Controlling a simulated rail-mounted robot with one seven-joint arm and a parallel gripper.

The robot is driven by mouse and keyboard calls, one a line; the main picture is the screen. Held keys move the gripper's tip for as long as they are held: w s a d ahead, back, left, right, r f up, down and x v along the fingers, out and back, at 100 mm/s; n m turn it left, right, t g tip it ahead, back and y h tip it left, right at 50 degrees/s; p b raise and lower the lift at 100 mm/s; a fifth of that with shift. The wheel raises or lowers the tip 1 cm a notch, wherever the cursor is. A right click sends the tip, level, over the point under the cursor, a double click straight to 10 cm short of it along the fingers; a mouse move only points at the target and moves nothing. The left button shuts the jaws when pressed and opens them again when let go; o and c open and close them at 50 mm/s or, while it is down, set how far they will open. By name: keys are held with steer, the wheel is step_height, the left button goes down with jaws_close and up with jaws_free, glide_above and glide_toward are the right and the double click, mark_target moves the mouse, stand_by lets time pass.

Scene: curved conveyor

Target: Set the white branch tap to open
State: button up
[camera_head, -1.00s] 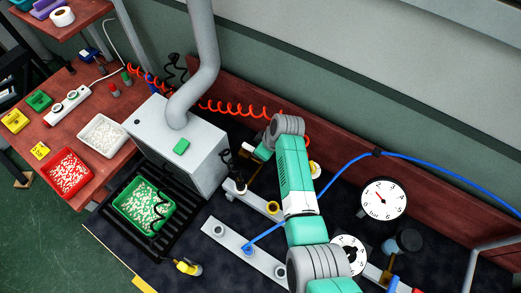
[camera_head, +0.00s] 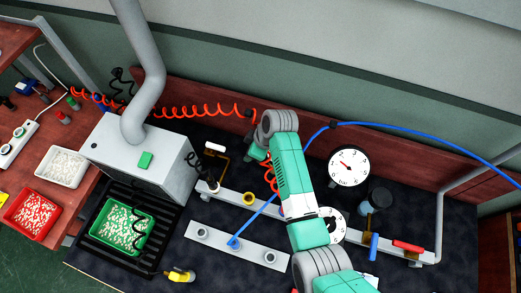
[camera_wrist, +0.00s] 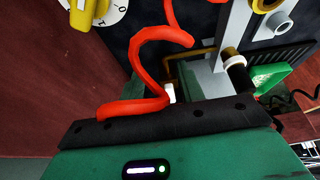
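A small white handle (camera_head: 215,147) sits at the end of a brass stem (camera_head: 218,168) behind the left end of the pale manifold bar (camera_head: 228,199). I take it for the white branch tap; its setting cannot be made out. In the wrist view a small white piece (camera_wrist: 171,92) shows beside a brass stem (camera_wrist: 172,66), partly hidden by my gripper's dark edge. My gripper (camera_head: 258,152) is to the right of the white handle in the head view, apart from it there. Its fingers are hidden, so its opening cannot be told.
A coiled red hose (camera_head: 200,110) runs along the wall and crosses close to my gripper in the wrist view (camera_wrist: 145,70). A blue handle (camera_head: 373,246), a red handle (camera_head: 407,246) and a gauge (camera_head: 349,166) stand to the right. A grey box (camera_head: 140,160) stands to the left.

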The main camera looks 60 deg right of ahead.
steer(key=s, duration=0.3)
steer(key=shift+s+d, duration=0.2)
steer(key=shift+s, duration=0.15)
